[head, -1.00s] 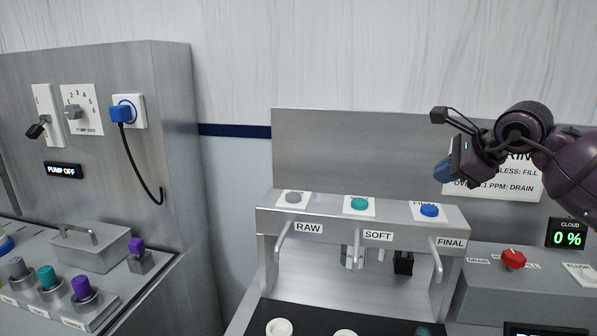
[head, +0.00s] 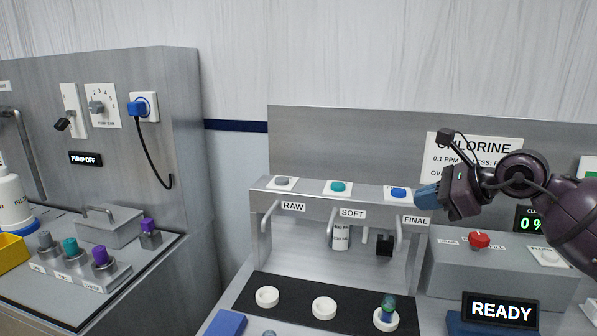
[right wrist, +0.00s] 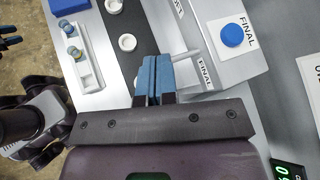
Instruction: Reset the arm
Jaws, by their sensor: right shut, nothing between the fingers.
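My right gripper (head: 428,197) is in the air in front of the filling station (head: 300,205), close to its blue FINAL button (head: 399,194). Its blue fingers are shut and empty. In the right wrist view the fingertips (right wrist: 154,65) are pressed together, with the FINAL button (right wrist: 232,36) to their right. My right arm comes in from the right edge in the head view. My left gripper is not seen in the head view; dark parts at the left edge of the right wrist view are too unclear to name.
The station has RAW, SOFT and FINAL spouts above a dark mat (head: 285,290) with white round pads. A small greenish vial (head: 388,306) stands on the right pad. A grey box with a red knob (head: 479,240) and a READY display (head: 501,310) are at right. The PUMP OFF panel (head: 85,158) is at left.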

